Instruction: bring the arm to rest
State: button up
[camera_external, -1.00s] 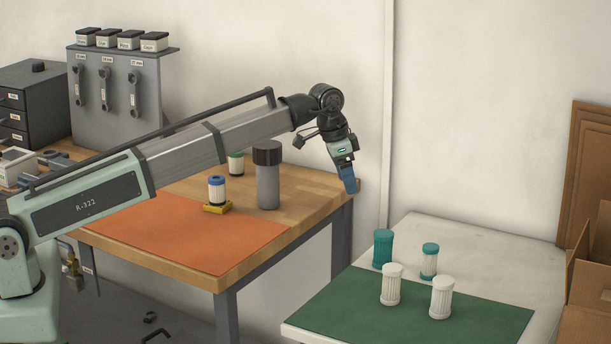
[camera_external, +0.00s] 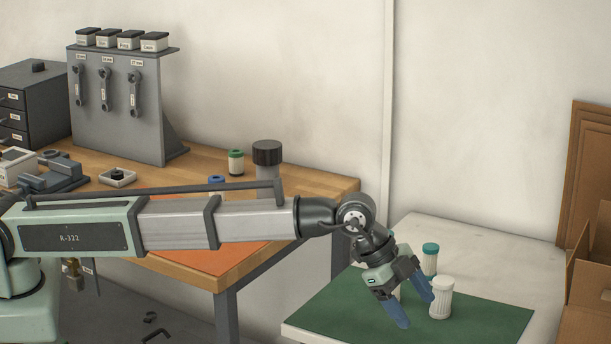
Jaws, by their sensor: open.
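My gripper (camera_external: 415,312) is open, its two blue fingers pointing down over the green mat (camera_external: 340,312) on the white table. A white ribbed filter cartridge (camera_external: 441,298) stands upright just right of the fingers; I cannot tell whether they touch it. A teal-capped cartridge (camera_external: 430,258) stands upright behind it. Another white cartridge is mostly hidden behind my gripper, with only a sliver showing between the fingers. The larger teal cartridge is hidden behind my wrist. I see nothing held between the fingers.
The wooden bench (camera_external: 318,190) bears an orange mat (camera_external: 205,262), a dark-capped grey cylinder (camera_external: 267,154), a green-topped cartridge (camera_external: 236,162) and a blue-topped one (camera_external: 216,182), partly hidden by my arm. Cardboard boxes (camera_external: 590,275) stand at the right. The white table's back right is clear.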

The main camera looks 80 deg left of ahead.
jog(key=s+d+f+m+h, duration=0.1)
jog(key=s+d, duration=0.2)
jog(key=d, duration=0.3)
jog(key=s+d+f+m, duration=0.1)
jog(key=s+d+m, duration=0.15)
jog(key=d, duration=0.35)
jog(key=s+d+f, duration=0.1)
jog(key=s+f, duration=0.4)
jog(key=f, duration=0.1)
jog(key=s+a+f+n+g+y, duration=0.1)
jog(key=s+a+f+n+g, duration=0.3)
jog(key=a+f, duration=0.6)
jog(key=s+a+f+n+y, duration=0.1)
jog(key=s+a+f+y, duration=0.1)
jog(key=s+a+f, duration=0.65)
jog(key=s+a+f+n+g+y, duration=0.1)
jog(key=s+a+f+n+g, duration=0.2)
jog(key=a+f, duration=0.85)
jog(key=s+a+f+n+g, duration=0.1)
jog(key=s+a+f, duration=0.3)
jog(key=s, duration=0.6)
jog(key=s+a+f+n+g, duration=0.2)
jog(key=s+a, duration=0.4)
jog(key=s, duration=0.5)
jog(key=s+a+f+n+g, duration=0.2)
jog(key=s+a+f+n, duration=0.2)
jog(key=s, duration=0.7)
jog(key=shift+s+a+f+n+y, duration=0.2)
jog(key=shift+a+f+n+y, duration=0.15)
jog(key=shift+a+f, duration=0.55)
